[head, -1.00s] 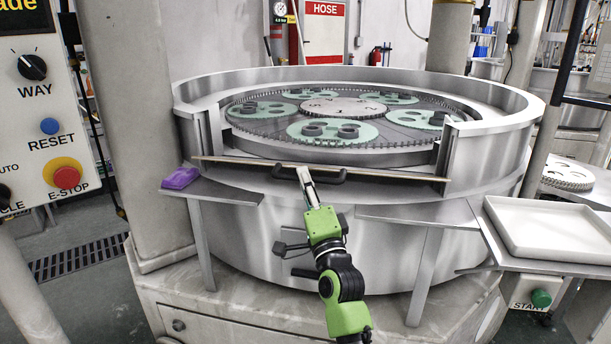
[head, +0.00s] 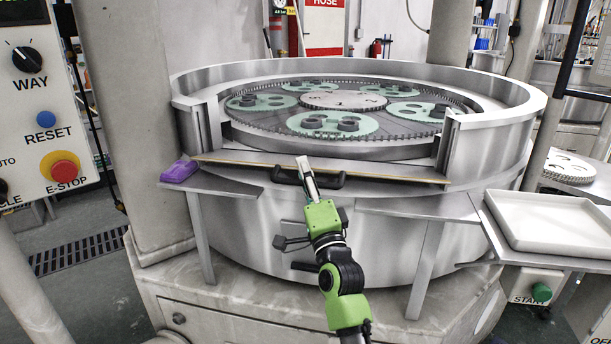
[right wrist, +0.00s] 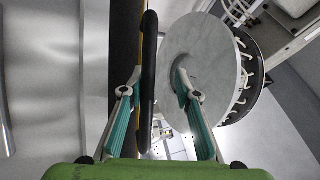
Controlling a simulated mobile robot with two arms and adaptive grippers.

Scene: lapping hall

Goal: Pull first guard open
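The guard (head: 400,175) is a long, thin panel with a tan edge across the front opening of the round lapping machine. Its black bar handle (head: 282,175) sticks out toward me. My right gripper (head: 304,165) is at the middle of this handle. In the right wrist view, the handle (right wrist: 149,60) runs between the two spread fingers of my right gripper (right wrist: 158,80). It lies close to the left finger, with a clear gap to the right finger. Whether the left finger touches it I cannot tell. My left gripper is not in view.
A purple object (head: 180,171) lies on the left side shelf (head: 225,186). A white tray (head: 550,222) stands at the right. The control panel with the red E-stop (head: 65,170) is at the far left. Green discs (head: 328,123) sit inside the machine.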

